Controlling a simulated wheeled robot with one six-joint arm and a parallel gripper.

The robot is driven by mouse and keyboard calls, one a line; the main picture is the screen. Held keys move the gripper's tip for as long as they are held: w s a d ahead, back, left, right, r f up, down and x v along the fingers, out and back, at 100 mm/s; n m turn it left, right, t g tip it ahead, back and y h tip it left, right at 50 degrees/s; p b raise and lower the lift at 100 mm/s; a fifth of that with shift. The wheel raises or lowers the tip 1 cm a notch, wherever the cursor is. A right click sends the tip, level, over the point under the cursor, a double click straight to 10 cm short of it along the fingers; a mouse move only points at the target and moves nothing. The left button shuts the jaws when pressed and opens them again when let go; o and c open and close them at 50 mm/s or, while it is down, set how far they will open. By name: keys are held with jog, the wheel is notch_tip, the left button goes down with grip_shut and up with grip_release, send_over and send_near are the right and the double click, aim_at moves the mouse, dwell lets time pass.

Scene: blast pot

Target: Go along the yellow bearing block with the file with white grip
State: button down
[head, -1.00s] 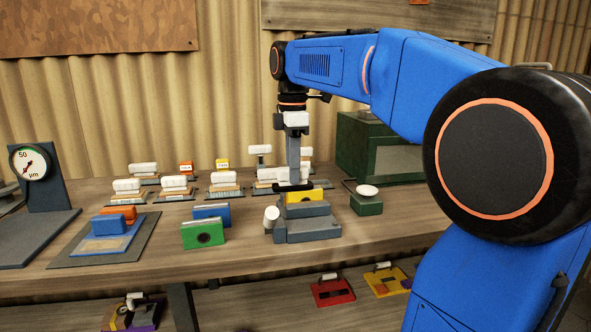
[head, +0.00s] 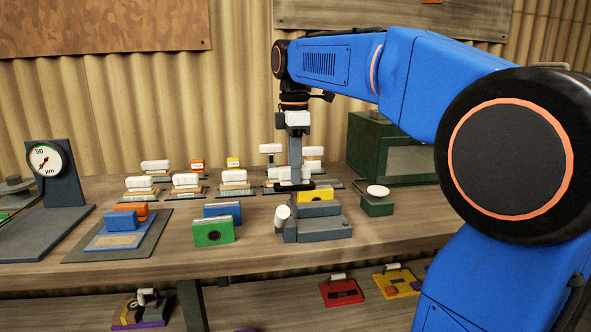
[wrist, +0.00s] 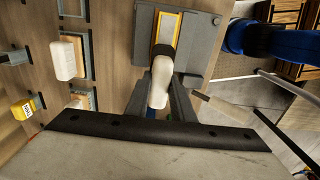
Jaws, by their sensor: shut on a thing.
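The yellow bearing block (head: 317,196) sits in a grey stepped vise (head: 320,231) on the bench. In the wrist view the block (wrist: 155,40) lies between the vise's grey jaws (wrist: 198,45). My gripper (head: 295,183) points down at the block's left end in the head view. In the wrist view its grey fingers are shut on the white grip (wrist: 159,85) of the file. The file's dark end (wrist: 173,32) overlaps the yellow block from above. Whether it touches the block, I cannot tell. The rest of the file is hidden.
Several white-topped pieces stand behind on the bench. A green block (head: 213,232) and a blue block (head: 222,211) stand left of the vise. A small green box with a white disc (head: 377,191) stands right. A dial gauge (head: 46,160) is at far left.

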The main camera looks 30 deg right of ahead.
jog(key=shift+a, duration=0.2)
dwell(0.3)
jog(key=shift+r, duration=3.5)
